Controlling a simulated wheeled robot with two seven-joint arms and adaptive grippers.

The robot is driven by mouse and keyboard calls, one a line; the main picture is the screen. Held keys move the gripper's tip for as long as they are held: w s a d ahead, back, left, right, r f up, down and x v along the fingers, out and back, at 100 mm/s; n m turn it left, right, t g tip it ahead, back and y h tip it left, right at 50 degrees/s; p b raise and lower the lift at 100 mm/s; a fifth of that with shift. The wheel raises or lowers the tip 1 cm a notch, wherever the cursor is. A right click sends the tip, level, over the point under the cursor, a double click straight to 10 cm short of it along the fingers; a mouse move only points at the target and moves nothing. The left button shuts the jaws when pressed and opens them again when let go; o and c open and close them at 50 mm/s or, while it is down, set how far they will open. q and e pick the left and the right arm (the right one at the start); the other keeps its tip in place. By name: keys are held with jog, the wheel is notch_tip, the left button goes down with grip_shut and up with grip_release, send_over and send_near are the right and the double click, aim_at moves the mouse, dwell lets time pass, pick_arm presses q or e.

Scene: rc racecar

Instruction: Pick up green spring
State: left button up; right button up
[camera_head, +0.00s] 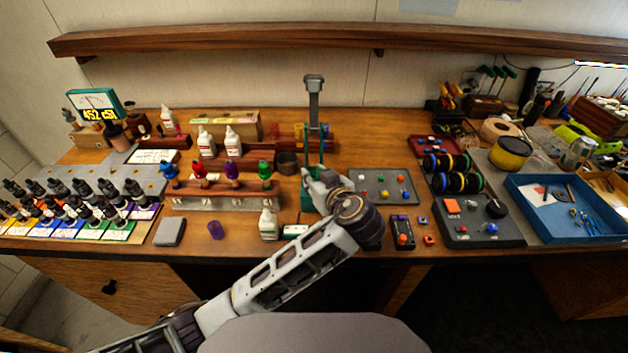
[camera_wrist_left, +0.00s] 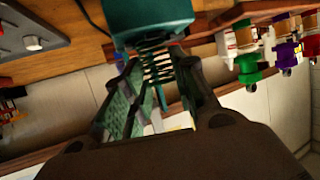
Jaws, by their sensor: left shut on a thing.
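The green spring (camera_wrist_left: 158,66) shows in the left wrist view as dark coils just below a teal cylinder-like part (camera_wrist_left: 148,18). My left gripper (camera_wrist_left: 156,74) has its fingers on either side of the coils and is shut on the spring. In the head view my left gripper (camera_head: 312,182) is at the foot of a tall grey and teal stand (camera_head: 314,105) mid-table; the spring cannot be made out there, hidden by the gripper. My right gripper is not in view.
A wooden rack (camera_head: 222,187) with coloured bottles stands just left of the gripper. A white bottle (camera_head: 268,225) is near the front edge. A grey tray (camera_head: 384,187) with small coloured parts lies to the right. A shelf (camera_head: 330,40) spans the wall above.

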pick_arm(q)
jog(key=shift+r, duration=0.1)
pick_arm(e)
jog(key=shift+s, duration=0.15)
pick_arm(q)
jog(key=shift+r, duration=0.45)
notch_tip(320, 180, up, 9)
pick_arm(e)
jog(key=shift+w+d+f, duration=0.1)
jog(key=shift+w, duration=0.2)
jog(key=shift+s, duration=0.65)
